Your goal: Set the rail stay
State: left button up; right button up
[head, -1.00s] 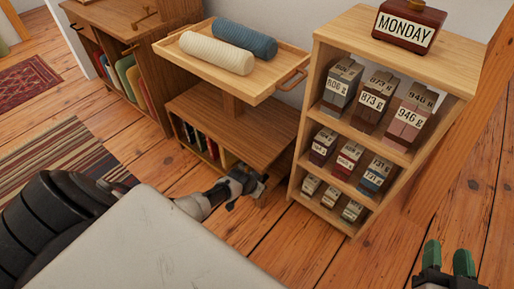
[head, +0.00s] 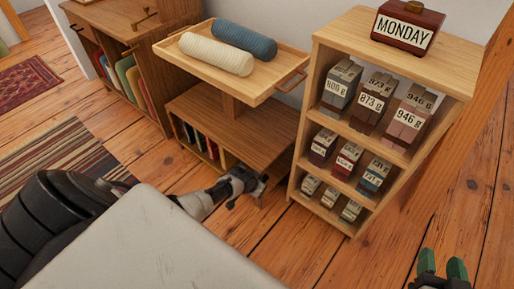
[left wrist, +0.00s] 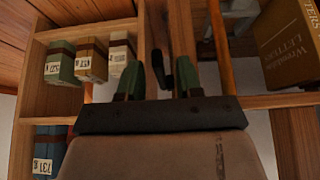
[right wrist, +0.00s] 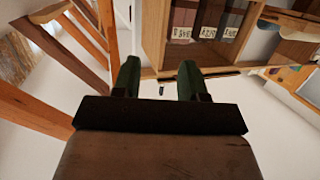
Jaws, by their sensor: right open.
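My right gripper (head: 442,268) is at the lower right of the head view, its two green fingertips apart and empty. Its fingers also show in the right wrist view (right wrist: 159,80). Beyond them is a thin dark bar (right wrist: 205,74) along a wooden edge; I cannot tell whether this is the rail stay. My left arm (head: 205,200) reaches in low in front of the bench, but its fingertips cannot be made out there. In the left wrist view the left gripper (left wrist: 160,82) has its green fingers apart. Dark pieces (left wrist: 160,68) show between and beyond them, apparently not gripped.
A shelf unit (head: 303,150) holds labelled boxes, with a MONDAY block (head: 408,25) on top. A tray (head: 190,55) with two rolls stands left of it. A sloping timber (head: 470,140) rises at the right. Floor (head: 310,250) is clear in front.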

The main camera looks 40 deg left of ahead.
pick_arm(q)
jog(key=p+v, duration=0.2)
jog(key=v, duration=0.1)
jog(key=shift+p+v, duration=1)
jog(key=shift+v, duration=0.2)
jog(key=shift+p+v, duration=1.6)
jog(key=shift+v, duration=1.1)
pick_arm(e)
jog(key=s+d+f+g+h, duration=0.3)
jog(key=s+d+f+g, duration=0.2)
jog(key=s+f+g, duration=0.3)
jog(key=shift+s+f+m+g, duration=0.25)
jog(key=shift+s+m+g, duration=0.05)
jog(key=shift+s+g, duration=1.7)
pick_arm(q)
jog(key=shift+d, duration=0.15)
pick_arm(e)
jog(key=shift+w+a, duration=0.1)
